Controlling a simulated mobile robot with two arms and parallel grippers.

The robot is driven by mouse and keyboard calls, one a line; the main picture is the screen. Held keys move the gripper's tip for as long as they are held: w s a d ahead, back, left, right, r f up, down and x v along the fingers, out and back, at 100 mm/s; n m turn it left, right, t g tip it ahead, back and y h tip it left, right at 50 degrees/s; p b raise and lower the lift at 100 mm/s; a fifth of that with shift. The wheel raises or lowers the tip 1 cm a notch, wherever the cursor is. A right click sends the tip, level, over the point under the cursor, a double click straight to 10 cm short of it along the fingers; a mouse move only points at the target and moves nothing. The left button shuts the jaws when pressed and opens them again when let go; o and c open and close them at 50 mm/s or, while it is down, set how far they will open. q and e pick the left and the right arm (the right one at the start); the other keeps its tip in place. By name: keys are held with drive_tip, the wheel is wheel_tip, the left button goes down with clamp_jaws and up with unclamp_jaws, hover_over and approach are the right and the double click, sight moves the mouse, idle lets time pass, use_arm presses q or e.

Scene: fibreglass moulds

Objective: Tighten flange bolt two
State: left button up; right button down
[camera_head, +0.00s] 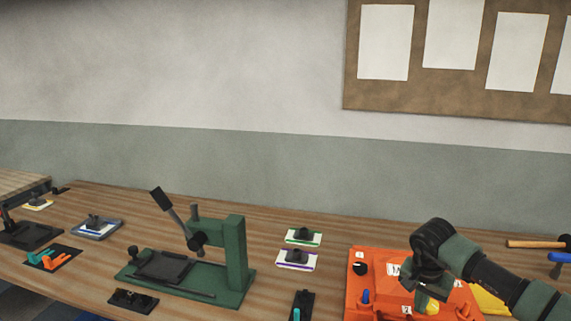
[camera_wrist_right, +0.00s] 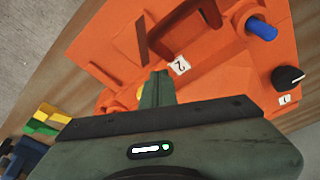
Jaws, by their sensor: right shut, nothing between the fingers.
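The orange mould (camera_head: 385,260) lies at the lower right of the head view and fills much of the right wrist view (camera_wrist_right: 120,45). A tag reading 2 (camera_wrist_right: 180,66) shows on it just ahead of my right gripper (camera_wrist_right: 160,76), whose fingers are closed together and empty. In the head view my right gripper (camera_head: 420,297) is over the mould and covers part of it. A black knob (camera_wrist_right: 290,77) sits beside a tag reading 1 (camera_wrist_right: 285,99). No bolt is clearly visible at tag 2; my fingers may hide it. My left gripper is not in view.
A hammer (camera_head: 535,244) lies at the right.

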drive_tip(key=shift+s+a, duration=0.1)
drive_tip(key=shift+a, duration=0.1)
idle(0.5)
drive_tip(key=p+v, duration=0.1)
drive_tip(key=v, duration=0.1)
drive_tip(key=p+v, duration=0.1)
drive_tip(key=w+p+v, duration=0.1)
drive_tip(key=v, duration=0.1)
drive_tip(key=shift+s+d+r+p, duration=0.1)
drive_tip(key=shift+d+r+p, duration=0.25)
drive_tip(key=shift+r, duration=0.2)
